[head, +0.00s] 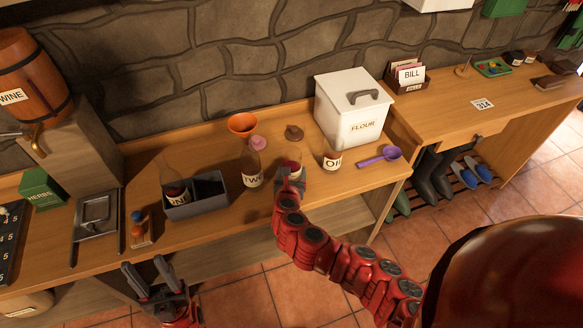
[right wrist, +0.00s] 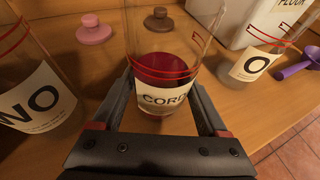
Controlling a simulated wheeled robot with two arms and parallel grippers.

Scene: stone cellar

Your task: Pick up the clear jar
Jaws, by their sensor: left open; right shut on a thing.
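A clear jar (head: 293,162) with dark red contents and a label starting "COR" stands on the wooden counter. It fills the middle of the right wrist view (right wrist: 165,70). My right gripper (head: 290,180) has its fingers on both sides of this jar, low at the label, and is shut on it. In the right wrist view the two fingers (right wrist: 163,112) flank the jar, which looks upright. My left gripper (head: 148,276) is open and empty in front of the counter at the lower left.
A labelled clear bottle (head: 252,168) stands left of the jar and another labelled jar (head: 332,160) right of it. Brown (head: 294,132) and pink (head: 258,143) stoppers lie behind. A grey bin (head: 205,204), flour box (head: 350,118), orange funnel (head: 242,124) and purple scoop (head: 385,156) are nearby.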

